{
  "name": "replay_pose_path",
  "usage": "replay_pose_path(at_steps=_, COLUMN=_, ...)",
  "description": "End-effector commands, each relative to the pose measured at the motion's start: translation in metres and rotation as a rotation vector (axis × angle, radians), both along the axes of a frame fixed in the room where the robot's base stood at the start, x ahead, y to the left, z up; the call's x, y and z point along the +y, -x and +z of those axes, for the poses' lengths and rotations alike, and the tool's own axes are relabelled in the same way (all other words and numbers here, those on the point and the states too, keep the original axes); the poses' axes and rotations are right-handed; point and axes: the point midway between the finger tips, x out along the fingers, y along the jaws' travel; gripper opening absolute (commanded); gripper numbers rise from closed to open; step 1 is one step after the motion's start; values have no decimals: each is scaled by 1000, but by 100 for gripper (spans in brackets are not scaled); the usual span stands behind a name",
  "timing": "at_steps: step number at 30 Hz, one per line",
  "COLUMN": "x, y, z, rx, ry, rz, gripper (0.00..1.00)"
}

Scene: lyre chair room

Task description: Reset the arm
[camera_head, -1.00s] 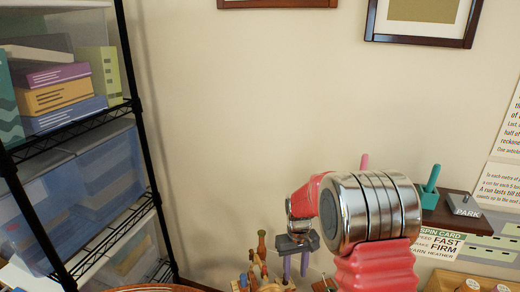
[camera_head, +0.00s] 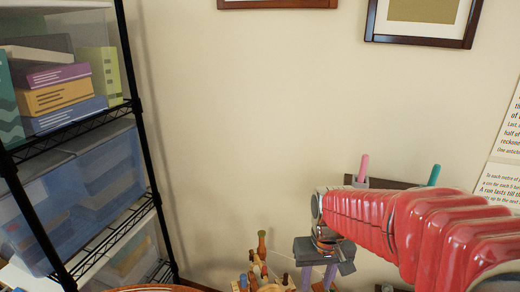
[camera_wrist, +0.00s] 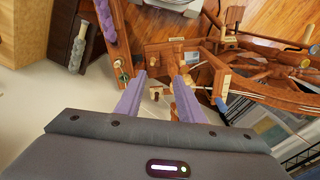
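My gripper (camera_head: 318,280) is at the lower middle of the head view, pointing down, at the end of my red ribbed arm (camera_head: 400,228). The arm reaches in from the lower right corner. In the wrist view, the two purple fingers of my gripper (camera_wrist: 161,75) are apart with nothing held between them. Below and beyond them is a wooden structure (camera_wrist: 160,52) with small wooden pieces. I cannot tell its distance from the fingertips.
A black wire rack (camera_head: 70,130) with boxes and blue bins stands at the left. Wooden figures (camera_head: 262,245) are left of my gripper. A pink peg (camera_head: 364,168) and a teal peg (camera_head: 434,175) stand behind my arm. The middle wall (camera_head: 240,110) is bare.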

Motion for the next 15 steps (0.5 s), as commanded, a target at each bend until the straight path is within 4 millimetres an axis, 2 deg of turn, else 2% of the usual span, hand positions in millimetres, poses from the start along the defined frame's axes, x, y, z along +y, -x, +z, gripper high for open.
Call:
replay_pose_path(at_steps=3, x=-3, y=19, z=14, rx=-33, ry=-3, rz=-14, gripper=35)
replay_pose_path(at_steps=15, x=-10, y=77, z=48, rx=-145, ry=-10, rz=-49, gripper=35)
